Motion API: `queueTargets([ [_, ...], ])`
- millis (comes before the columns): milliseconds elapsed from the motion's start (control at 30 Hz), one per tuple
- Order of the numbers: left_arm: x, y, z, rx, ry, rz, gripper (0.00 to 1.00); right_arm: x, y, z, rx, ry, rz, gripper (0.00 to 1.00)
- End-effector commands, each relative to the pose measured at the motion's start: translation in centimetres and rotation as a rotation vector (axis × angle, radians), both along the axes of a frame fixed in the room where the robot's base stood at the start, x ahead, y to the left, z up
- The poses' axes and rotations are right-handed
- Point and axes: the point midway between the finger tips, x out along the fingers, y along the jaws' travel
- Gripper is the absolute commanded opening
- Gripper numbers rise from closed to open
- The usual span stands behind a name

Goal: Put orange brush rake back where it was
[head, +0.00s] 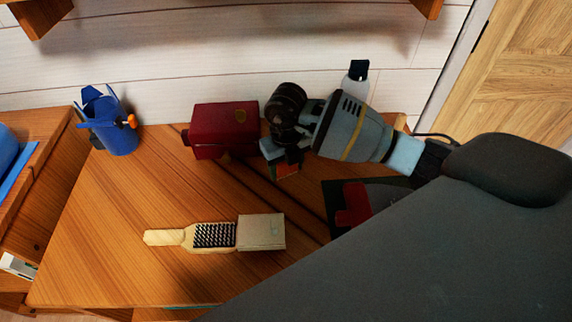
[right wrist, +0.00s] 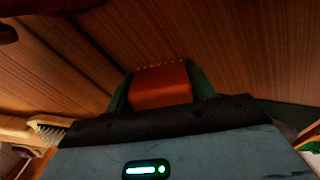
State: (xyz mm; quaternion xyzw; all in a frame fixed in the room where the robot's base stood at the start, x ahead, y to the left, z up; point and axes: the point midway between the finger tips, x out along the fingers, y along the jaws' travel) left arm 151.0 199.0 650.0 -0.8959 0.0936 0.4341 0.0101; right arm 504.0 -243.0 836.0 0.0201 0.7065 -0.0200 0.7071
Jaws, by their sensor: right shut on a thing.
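My right gripper (head: 284,165) is over the wooden table, right of the middle, with its arm coming in from the right. It is shut on the orange brush rake (right wrist: 162,86). In the right wrist view the rake is a small orange block with a row of short teeth along its far edge, held between the two dark green fingers. My left gripper is not in view.
The wooden table (head: 110,240) holds a dark red box (head: 222,128) beside the gripper, a blue holder (head: 121,137) at the far left, and a wooden-handled brush (head: 212,235) against a beige box (head: 262,232). A dark flat thing (head: 333,196) with a red piece lies right. The left middle is clear.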

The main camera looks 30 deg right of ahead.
Motion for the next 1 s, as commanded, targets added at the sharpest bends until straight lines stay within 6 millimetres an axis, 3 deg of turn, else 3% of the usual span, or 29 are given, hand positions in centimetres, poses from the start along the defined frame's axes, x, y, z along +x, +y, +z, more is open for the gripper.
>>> queueTargets([
  [67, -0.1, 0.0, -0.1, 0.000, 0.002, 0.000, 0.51, 0.0, 0.0, -0.3, -0.001, 0.001, -0.001, 0.29],
  [100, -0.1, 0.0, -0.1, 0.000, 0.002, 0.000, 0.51, 0.0, 0.0, -0.4, -0.001, 0.001, -0.001, 0.55],
  [267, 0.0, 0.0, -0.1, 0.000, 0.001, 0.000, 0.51, 0.0, 0.0, -0.3, -0.001, 0.000, -0.001, 0.76],
  [667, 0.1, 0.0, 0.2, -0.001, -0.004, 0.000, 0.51, 0.0, 0.0, 0.5, 0.000, -0.002, 0.000, 0.76],
  [1000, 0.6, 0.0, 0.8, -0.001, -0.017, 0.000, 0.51, 0.1, 0.0, 6.8, 0.000, -0.005, 0.000, 0.76],
])
